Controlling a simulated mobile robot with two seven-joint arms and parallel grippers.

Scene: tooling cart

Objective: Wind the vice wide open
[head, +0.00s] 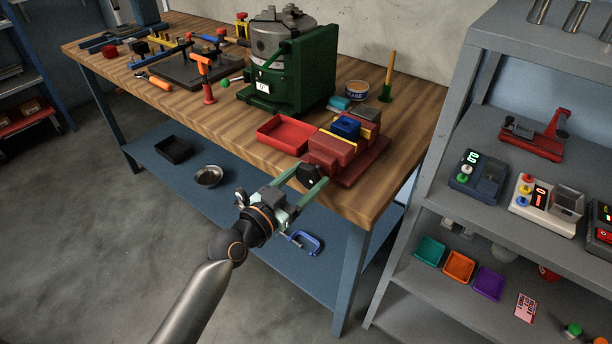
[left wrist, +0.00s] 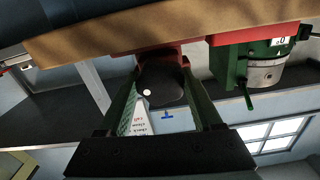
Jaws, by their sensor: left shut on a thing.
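The red vice (head: 332,150) is at the front right edge of the wooden workbench. A blue block (head: 346,127) sits at its jaws, between yellow strips; I cannot tell how tightly it is held. A dark round knob (head: 309,175) is at the front of the vice. My left gripper (head: 312,183) is shut on this knob, its green fingers on either side. The left wrist view, turned upside down, shows the knob (left wrist: 163,84) between the fingertips, with part of the red vice (left wrist: 155,52) behind it. My right gripper is not in view.
A red tray (head: 284,134) lies left of the vice on the workbench (head: 225,120). A green machine (head: 305,75) stands behind them. A grey shelf unit (head: 440,190) stands close on the right. A blue lower shelf (head: 250,215) lies beneath my left gripper.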

